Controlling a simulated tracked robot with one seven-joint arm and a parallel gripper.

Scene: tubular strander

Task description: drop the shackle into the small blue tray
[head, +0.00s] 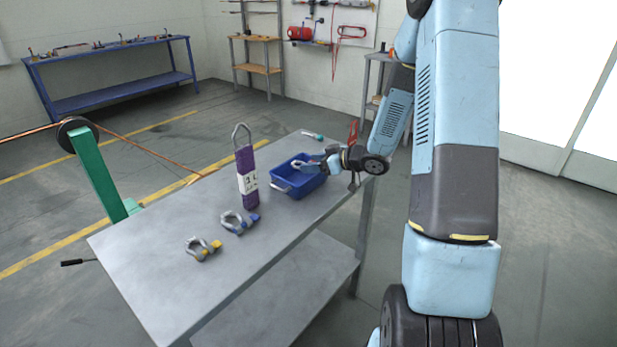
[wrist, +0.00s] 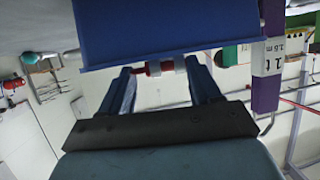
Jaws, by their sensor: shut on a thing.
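The small blue tray (head: 302,187) stands on the grey table, and its blue wall (wrist: 150,35) fills the upper middle of the wrist view. My gripper (head: 308,165) is at the tray, its fingers reaching over the tray from the right. In the wrist view my gripper (wrist: 155,75) is shut on a shackle (wrist: 153,68) that shows as a red and grey piece between the fingers. The tray wall hides the fingertips and the rest of the shackle. I cannot tell whether the shackle touches the tray.
A purple sling (head: 247,178) with a white tag stands upright left of the tray. A shackle with a blue pin (head: 240,221) and one with a yellow pin (head: 203,248) lie on the table (head: 170,290). The table's near left part is clear.

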